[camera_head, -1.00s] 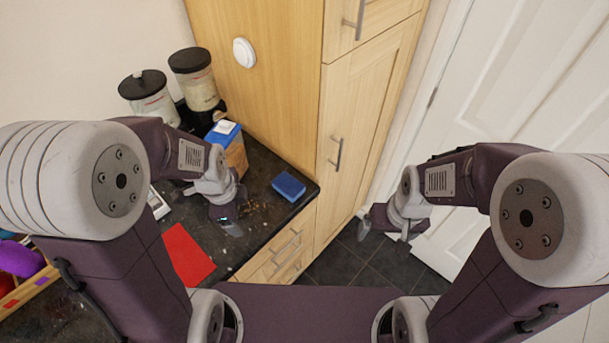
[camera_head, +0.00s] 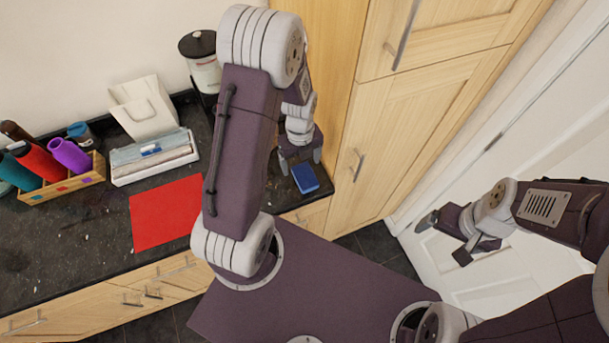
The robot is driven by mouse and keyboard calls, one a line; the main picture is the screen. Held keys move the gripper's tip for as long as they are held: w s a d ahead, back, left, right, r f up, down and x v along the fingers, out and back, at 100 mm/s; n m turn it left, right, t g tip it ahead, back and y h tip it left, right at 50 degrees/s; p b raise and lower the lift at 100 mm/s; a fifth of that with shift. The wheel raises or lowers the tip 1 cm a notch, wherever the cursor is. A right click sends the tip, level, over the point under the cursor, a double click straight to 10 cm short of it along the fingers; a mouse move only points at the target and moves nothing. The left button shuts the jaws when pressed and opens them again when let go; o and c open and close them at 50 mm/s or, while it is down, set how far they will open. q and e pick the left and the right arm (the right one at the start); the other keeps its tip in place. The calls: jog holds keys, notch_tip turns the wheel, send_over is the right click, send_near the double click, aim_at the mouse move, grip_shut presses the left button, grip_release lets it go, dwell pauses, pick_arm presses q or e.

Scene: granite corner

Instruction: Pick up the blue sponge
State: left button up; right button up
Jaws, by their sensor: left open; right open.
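The blue sponge (camera_head: 305,178) lies on the dark granite counter (camera_head: 95,235), near its right end beside the wooden cabinet. My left gripper (camera_head: 301,168) is open, with its fingers pointing down just behind and above the sponge. I cannot tell whether a finger touches it. My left arm hides the counter behind it. My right gripper (camera_head: 450,240) is open and empty, off to the right in front of the white door.
A red mat (camera_head: 165,212) lies on the counter, left of my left arm. A tall wooden cabinet (camera_head: 400,130) bounds the counter on the right.

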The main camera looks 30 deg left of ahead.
aim_at(305, 175)
pick_arm(q)
jog(key=f, duration=0.1)
jog(key=w+d+f, duration=0.1)
jog(key=f, duration=0.1)
jog(key=shift+w+d+f, duration=0.15)
jog(key=shift+f, duration=0.05)
jog(key=shift+f+p, duration=0.3)
jog(key=shift+p, duration=0.2)
jog(key=f, duration=0.2)
jog(key=f+p, duration=0.1)
jog(key=shift+s+a+f, duration=0.2)
jog(key=shift+a+f, duration=0.1)
jog(key=shift+f, duration=0.1)
jog(key=shift+w+f, duration=0.15)
jog(key=shift+f, duration=0.15)
jog(key=shift+w+d, duration=0.15)
jog(key=shift+s, duration=0.2)
jog(key=c, duration=1.3)
jog(key=shift+c, duration=0.6)
pick_arm(e)
jog(key=shift+w+d+r, duration=0.2)
jog(key=shift+r, duration=0.3)
jog(key=shift+w+d+r, duration=0.2)
jog(key=shift+r, duration=0.25)
pick_arm(q)
jog(key=shift+w, duration=0.1)
